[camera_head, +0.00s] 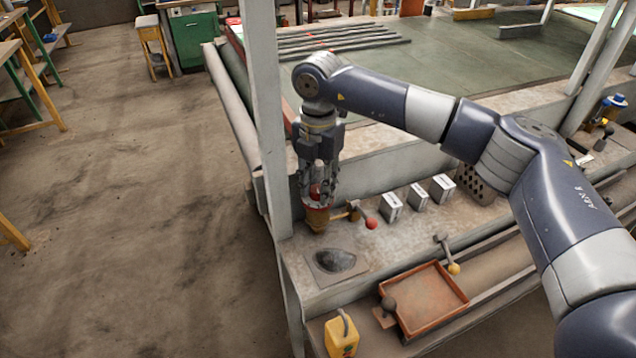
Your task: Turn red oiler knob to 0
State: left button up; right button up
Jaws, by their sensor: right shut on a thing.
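A red oiler knob (316,194) sits on top of an amber oiler cup (318,217) at the left end of the machine's ledge. My right gripper (317,196) points straight down over it, with its fingers on both sides of the red knob. It is shut on the knob, which is partly hidden by the fingers. No 0 mark or scale on the knob can be made out. My left gripper is not in the view.
A red-ball lever (370,223) is just right of the oiler. Several small grey boxes (417,194) stand farther right. A yellow-ball lever (453,268), an orange tray (430,299) and a yellow can (341,335) are nearer. A grey post (262,110) rises left of my gripper.

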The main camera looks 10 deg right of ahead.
jog(key=n+b, duration=0.2)
jog(key=n, duration=0.1)
jog(key=shift+f+b, duration=0.1)
jog(key=shift+b, duration=0.2)
jog(key=n+b, duration=0.2)
jog(key=n, duration=0.3)
jog(key=n+b, duration=0.1)
jog(key=n, duration=0.4)
jog(key=n+b, duration=0.1)
jog(key=n, duration=0.1)
jog(key=shift+a+r+n, duration=0.1)
jog(key=shift+r+n, duration=0.1)
jog(key=shift+n, duration=0.4)
jog(key=o, duration=0.8)
jog(key=shift+c, duration=0.2)
